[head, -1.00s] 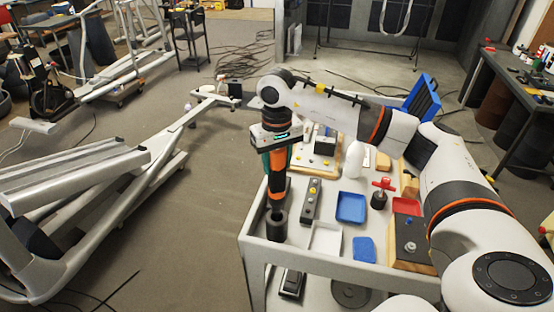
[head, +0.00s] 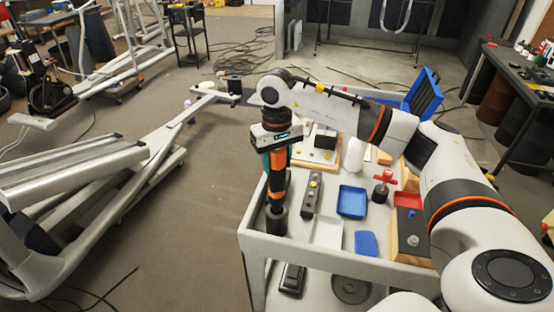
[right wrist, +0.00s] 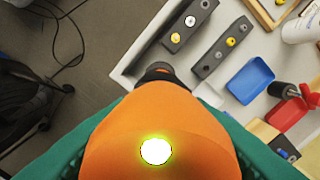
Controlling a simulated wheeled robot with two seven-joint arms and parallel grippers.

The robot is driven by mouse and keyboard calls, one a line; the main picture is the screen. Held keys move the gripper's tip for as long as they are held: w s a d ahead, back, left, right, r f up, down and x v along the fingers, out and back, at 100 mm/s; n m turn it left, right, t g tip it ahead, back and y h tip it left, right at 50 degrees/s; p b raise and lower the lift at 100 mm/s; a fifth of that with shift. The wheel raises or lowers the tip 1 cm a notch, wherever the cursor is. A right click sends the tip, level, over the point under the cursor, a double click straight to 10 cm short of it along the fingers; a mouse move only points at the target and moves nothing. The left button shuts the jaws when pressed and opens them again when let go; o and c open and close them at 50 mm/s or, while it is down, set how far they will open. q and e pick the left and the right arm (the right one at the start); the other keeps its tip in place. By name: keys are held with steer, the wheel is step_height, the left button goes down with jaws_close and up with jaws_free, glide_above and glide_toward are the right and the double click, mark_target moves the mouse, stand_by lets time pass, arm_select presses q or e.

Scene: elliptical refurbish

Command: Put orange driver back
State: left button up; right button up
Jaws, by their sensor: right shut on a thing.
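My right gripper (head: 277,150) is shut on the orange driver (head: 277,182) near the left front corner of the cart. The driver is held about upright, its orange and teal body filling the lower part of the right wrist view (right wrist: 155,135). A black cylindrical piece (head: 276,221) is at the driver's lower end, and it also shows in the right wrist view (right wrist: 158,73). I cannot tell whether it is a holder on the cart or part of the driver. My left gripper is not in view.
The grey cart (head: 300,250) holds a dark strip with knobs (head: 312,193), a blue tray (head: 352,201), a white tray (head: 328,233), a blue piece (head: 366,243) and a red-handled tool (head: 383,186). A frame machine (head: 130,190) stands left on open floor.

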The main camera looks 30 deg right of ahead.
mark_target(277, 172)
steer(key=shift+f, duration=0.1)
steer(key=shift+f+b, duration=1.4)
steer(key=shift+f+b, duration=0.5)
steer(key=shift+b, duration=0.05)
steer(key=o, duration=1.5)
steer(key=shift+c, duration=0.2)
